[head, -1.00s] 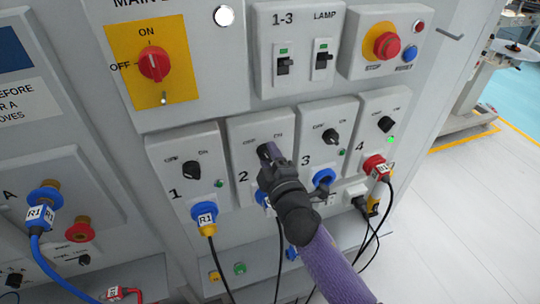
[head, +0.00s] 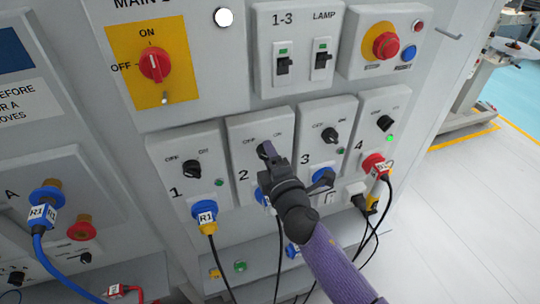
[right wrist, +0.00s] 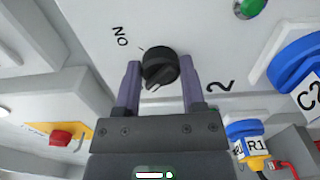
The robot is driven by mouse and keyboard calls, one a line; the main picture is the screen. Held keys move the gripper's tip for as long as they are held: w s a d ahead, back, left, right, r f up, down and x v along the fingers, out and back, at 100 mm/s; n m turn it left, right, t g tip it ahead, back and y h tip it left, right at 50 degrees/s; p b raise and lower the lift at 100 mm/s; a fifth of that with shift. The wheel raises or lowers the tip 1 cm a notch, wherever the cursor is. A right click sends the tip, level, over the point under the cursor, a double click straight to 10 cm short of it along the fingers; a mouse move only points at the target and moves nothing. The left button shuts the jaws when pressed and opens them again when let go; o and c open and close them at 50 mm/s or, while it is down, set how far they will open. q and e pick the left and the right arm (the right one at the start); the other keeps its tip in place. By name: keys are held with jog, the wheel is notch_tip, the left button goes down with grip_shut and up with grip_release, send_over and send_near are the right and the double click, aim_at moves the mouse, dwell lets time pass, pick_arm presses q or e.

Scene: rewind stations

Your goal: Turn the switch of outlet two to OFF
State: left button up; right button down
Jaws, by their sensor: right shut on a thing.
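The outlet two panel (head: 240,135) has a big 2 and OFF/ON labels. Its switch is a black round knob (right wrist: 160,65), seen clearly in the right wrist view between my fingers, with the ON label beside it. My right gripper (head: 267,152) reaches up from the lower right and is shut on this knob; it also shows in the right wrist view (right wrist: 160,88). In the head view the gripper hides most of the knob, so I cannot tell its exact position there. My left gripper is not in view.
Outlet one's knob (head: 191,168) and outlet three's knob (head: 330,135) sit close on either side. A blue plug (head: 205,212) marked R1 is in outlet one. A red plug (head: 374,163) is in outlet four. Cables hang below.

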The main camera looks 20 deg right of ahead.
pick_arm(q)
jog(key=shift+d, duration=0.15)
pick_arm(e)
jog(key=shift+c, duration=0.9)
grip_release()
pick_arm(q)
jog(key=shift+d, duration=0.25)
pick_arm(e)
jog(key=shift+s, duration=0.1)
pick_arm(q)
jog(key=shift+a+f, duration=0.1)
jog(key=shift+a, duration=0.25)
pick_arm(e)
jog(key=s, duration=0.9)
jog(key=shift+s+d, duration=0.15)
jog(key=shift+s, duration=0.2)
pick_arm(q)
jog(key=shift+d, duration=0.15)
